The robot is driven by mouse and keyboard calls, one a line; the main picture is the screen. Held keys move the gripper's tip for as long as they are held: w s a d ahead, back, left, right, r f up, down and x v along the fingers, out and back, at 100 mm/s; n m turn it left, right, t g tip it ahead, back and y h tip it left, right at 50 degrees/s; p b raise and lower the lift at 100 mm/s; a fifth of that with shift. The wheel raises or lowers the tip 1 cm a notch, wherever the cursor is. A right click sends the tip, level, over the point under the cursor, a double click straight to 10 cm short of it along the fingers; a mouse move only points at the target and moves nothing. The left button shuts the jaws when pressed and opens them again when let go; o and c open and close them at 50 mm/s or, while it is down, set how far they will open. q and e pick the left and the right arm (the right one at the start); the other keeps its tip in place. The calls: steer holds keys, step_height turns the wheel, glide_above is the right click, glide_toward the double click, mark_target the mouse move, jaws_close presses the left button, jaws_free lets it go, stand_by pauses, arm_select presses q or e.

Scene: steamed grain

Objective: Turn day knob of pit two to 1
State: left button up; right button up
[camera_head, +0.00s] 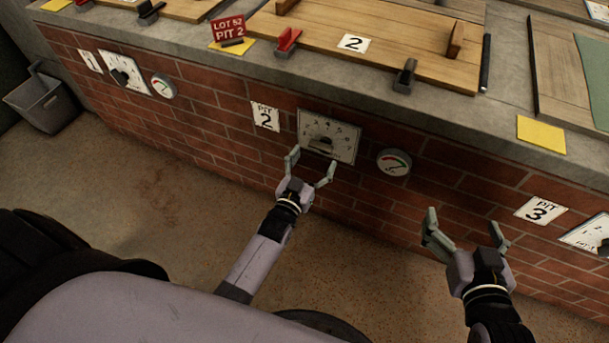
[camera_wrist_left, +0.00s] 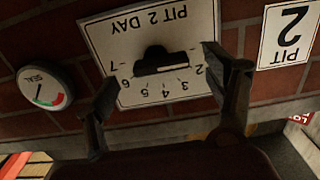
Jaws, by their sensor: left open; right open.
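The pit two day panel (camera_head: 345,128) is a pale plate on the brick wall, numbered around its knob. The dark day knob (camera_head: 321,145) sits at its middle. In the left wrist view the panel (camera_wrist_left: 110,40) appears upside down, with "PIT 2 DAY" and the numbers 1 to 7 around the knob (camera_wrist_left: 162,60). I cannot tell which number the knob points to. My left gripper (camera_head: 312,160) is open in front of the panel, its fingers on either side of the knob, seemingly not touching it. My right gripper (camera_head: 465,220) is open and empty, lower right.
A round gauge (camera_head: 394,162) is right of the panel, and a PIT 2 sign (camera_head: 265,116) is left. A PIT 3 sign (camera_head: 541,210) is further right. Wooden lids (camera_head: 400,30) and clamps lie on the concrete ledge above. A grey bin (camera_head: 43,103) stands far left.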

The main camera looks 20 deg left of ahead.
arm_select(q)
steer(key=s, duration=0.7)
steer(key=shift+a, duration=0.15)
steer(key=shift+s, duration=0.1)
